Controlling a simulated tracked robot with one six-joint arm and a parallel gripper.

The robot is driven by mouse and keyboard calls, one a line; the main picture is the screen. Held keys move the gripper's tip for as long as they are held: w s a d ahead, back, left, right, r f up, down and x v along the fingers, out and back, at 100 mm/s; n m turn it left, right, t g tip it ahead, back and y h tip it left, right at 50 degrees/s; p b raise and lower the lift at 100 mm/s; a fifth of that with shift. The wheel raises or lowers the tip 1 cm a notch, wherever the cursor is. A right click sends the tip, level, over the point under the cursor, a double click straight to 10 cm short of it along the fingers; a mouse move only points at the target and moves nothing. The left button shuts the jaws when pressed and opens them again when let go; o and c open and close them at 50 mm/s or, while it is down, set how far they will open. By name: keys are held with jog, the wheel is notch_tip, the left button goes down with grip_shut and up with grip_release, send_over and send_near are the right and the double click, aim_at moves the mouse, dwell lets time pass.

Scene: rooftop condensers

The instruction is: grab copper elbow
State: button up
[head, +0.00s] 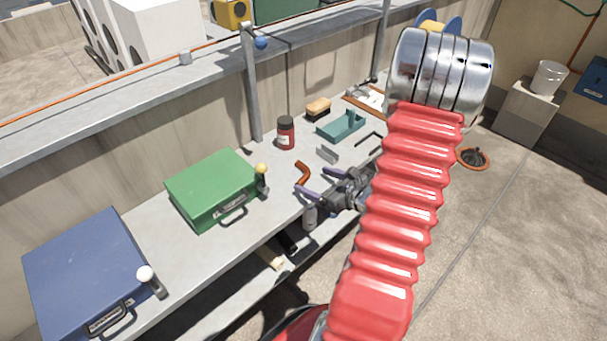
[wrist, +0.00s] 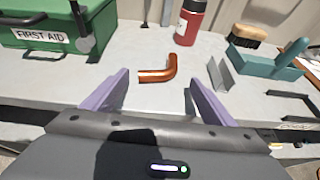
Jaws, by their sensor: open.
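The copper elbow (head: 302,172) is a short, shiny orange-brown bent pipe lying on the grey bench. In the wrist view the copper elbow (wrist: 160,71) lies ahead of my gripper, between the lines of its two fingers, with its bend at the right. My gripper (head: 321,184) has purple fingers and is open and empty. In the wrist view my gripper (wrist: 158,78) shows its fingers spread wide, one on each side of the elbow, and I see no contact. The whole elbow is visible in the wrist view.
A green first aid box (head: 213,188) stands left of the elbow, a dark red jar (head: 286,133) behind it. A small grey metal channel (wrist: 221,75) lies to its right. A teal tray (head: 342,127) and a brush (head: 318,109) are farther right. A blue case (head: 84,272) stands at lower left.

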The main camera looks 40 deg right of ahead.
aim_at(308, 178)
jog(key=shift+x, duration=1.75)
jog(key=shift+c, duration=0.4)
jog(key=c, duration=1.1)
